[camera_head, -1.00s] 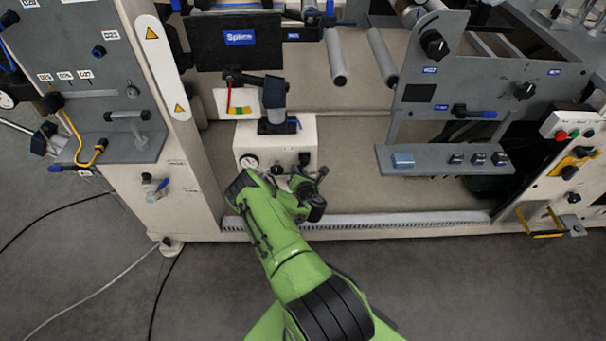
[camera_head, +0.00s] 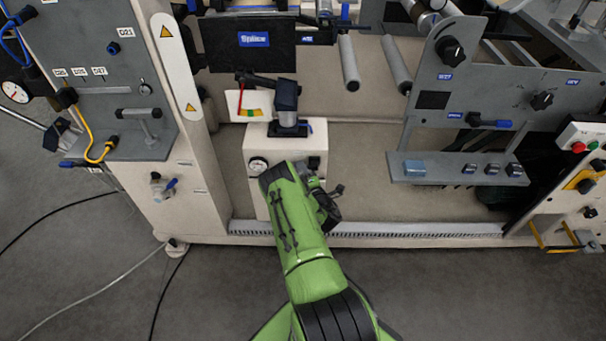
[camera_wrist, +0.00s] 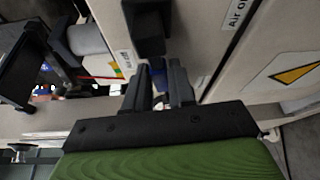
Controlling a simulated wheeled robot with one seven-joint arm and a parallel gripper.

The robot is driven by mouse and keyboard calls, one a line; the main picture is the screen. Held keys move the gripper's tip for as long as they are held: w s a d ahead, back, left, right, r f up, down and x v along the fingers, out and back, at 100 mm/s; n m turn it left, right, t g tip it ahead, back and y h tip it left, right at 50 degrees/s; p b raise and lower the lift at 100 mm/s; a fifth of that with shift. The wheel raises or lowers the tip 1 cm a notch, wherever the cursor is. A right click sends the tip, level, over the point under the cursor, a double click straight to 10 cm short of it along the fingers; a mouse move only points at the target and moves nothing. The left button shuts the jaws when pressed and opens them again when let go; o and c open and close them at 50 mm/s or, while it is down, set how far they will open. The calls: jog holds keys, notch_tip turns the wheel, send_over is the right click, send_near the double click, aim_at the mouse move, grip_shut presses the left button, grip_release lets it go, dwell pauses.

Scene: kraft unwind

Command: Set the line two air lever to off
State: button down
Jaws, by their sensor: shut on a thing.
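In the wrist view my gripper (camera_wrist: 160,82) has its two black fingers close together on a small blue lever handle (camera_wrist: 157,74). The handle sits beside a black block (camera_wrist: 149,27) on a pale panel. An "Air off" label (camera_wrist: 125,57) lies left of the handle, and an "Air on" label (camera_wrist: 238,13) lies to the upper right. The line number is not readable.
A blue-handled valve (camera_head: 171,184) is on the left cabinet. A grey shelf (camera_head: 440,178) with several small items juts out to the right. A splice plate (camera_head: 250,43) hangs above. The floor in front is open, with cables at the left.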

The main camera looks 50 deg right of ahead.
jog(key=shift+r+m+t, duration=0.25)
jog(key=shift+m+t, duration=0.05)
jog(key=shift+m, duration=0.3)
jog(key=c, duration=1)
grip_release()
jog(key=shift+c, duration=0.2)
jog(key=shift+f, duration=0.1)
